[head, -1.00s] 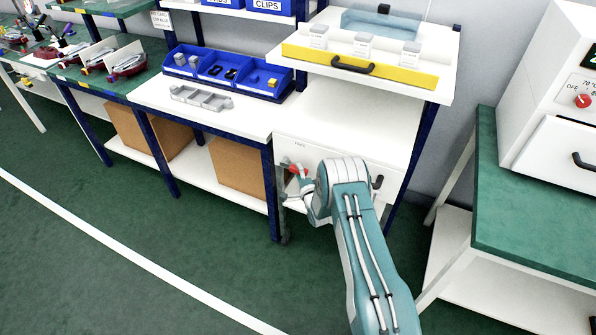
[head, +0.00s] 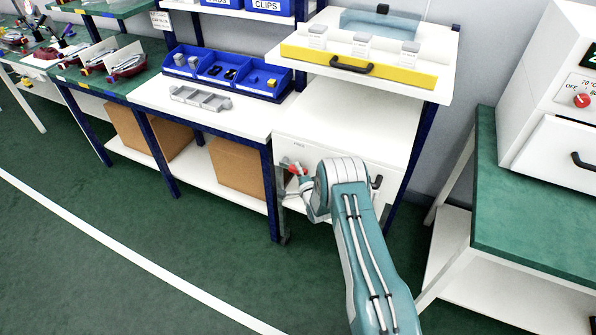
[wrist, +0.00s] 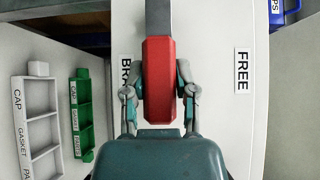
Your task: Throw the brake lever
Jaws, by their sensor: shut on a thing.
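The brake lever has a red grip (wrist: 159,80) on a grey bar (wrist: 158,17), seen in the middle of the wrist view. My gripper (wrist: 160,92) has one finger on each side of the red grip and is shut on it. A label reading "FREE" (wrist: 243,70) is to the right of the lever. A label starting "BR" (wrist: 125,75) is to the left, partly hidden by the lever and a finger. In the head view the red grip (head: 291,168) shows at my gripper (head: 297,177), in front of the white cabinet (head: 335,150); my arm covers part of that cabinet.
In the wrist view, a white tray (wrist: 28,114) and a green tray (wrist: 78,128) are at the left. In the head view, a yellow-fronted drawer (head: 375,70) is above the cabinet. A green-topped bench (head: 530,215) is at the right. The green floor (head: 140,220) at front left is clear.

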